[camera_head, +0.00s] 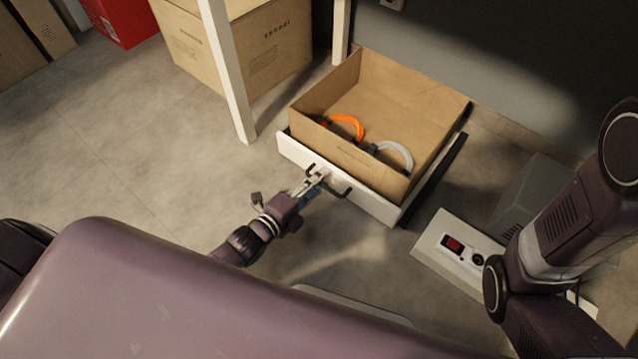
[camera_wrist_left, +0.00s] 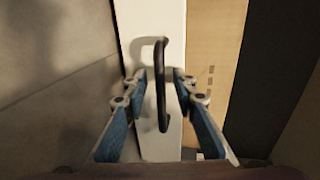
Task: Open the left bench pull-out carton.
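The open-topped pull-out carton (camera_head: 430,105) sits behind a white front panel (camera_head: 375,203) with a dark bar handle (camera_head: 340,192). It stands out on the floor side of the white legs, and its inside is visible from above. My left gripper (camera_head: 318,177) is at the handle. In the left wrist view, the handle (camera_wrist_left: 161,85) runs upright between the two blue-padded fingers of my left gripper (camera_wrist_left: 160,88). A gap shows on each side of the handle, so the fingers are apart around it. My right gripper is out of view.
An orange-banded item (camera_head: 347,124) and a grey-banded item (camera_head: 395,152) lie in the carton. A white leg (camera_head: 228,70) stands left of it. A closed carton (camera_head: 270,50) is behind. A white box with a red display (camera_head: 440,255) lies at right, near my right arm.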

